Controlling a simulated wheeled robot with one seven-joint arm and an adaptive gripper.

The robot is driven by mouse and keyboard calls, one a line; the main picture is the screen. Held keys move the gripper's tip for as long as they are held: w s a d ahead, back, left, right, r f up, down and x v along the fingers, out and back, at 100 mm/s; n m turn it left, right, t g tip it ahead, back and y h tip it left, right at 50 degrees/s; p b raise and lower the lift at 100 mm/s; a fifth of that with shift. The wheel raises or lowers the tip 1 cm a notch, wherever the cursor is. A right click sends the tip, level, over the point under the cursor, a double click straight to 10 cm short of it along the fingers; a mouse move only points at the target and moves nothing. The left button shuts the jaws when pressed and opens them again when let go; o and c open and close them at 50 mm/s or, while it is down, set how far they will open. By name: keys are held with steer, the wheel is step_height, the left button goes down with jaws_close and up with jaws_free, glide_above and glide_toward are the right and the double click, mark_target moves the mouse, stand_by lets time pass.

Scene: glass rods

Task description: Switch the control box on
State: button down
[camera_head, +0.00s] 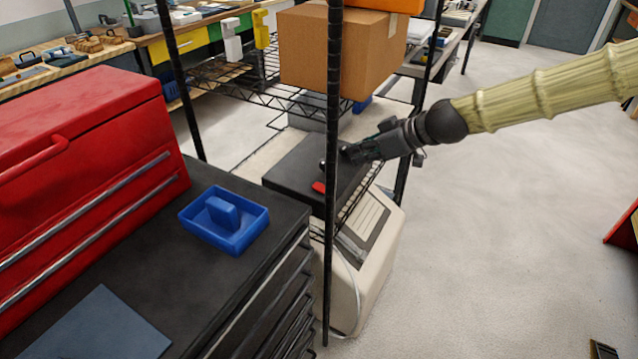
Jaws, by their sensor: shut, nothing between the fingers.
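The control box looks to be the flat dark box (293,162) on the wire rack, below and left of my arm. A small red part (319,187), perhaps its switch, shows at the box's right front, beside the black rack post. My gripper (330,165) reaches in from the right and is low over the box, just above and behind the red part. Its fingers are shut and empty. The post partly hides the fingertips and the box, so I cannot tell whether they touch it. The switch's position is too small to read.
A black rack post (334,100) stands in front of the gripper. A cardboard box (310,50) sits on the shelf above. A beige machine (375,270) is below. A red toolbox (80,150) and blue tray (243,238) are at left.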

steer(key=shift+w+a+f+n+b, duration=0.2)
steer(key=shift+w+a+f+b, duration=0.1)
steer(key=shift+a+b, duration=0.2)
steer(key=shift+w+a+f+n+b, duration=0.2)
steer(key=shift+a+f+b, duration=0.1)
steer(key=shift+a+b, duration=0.15)
glide_above(320, 186)
steer(key=f, duration=0.6)
steer(key=shift+s+d, duration=0.15)
steer(key=shift+s, duration=0.05)
steer(key=shift+w+f, duration=0.1)
steer(key=shift+f, duration=0.7)
steer(key=shift+w+a+f, duration=0.1)
steer(key=shift+a+f, duration=0.1)
steer(key=shift+f, duration=0.85)
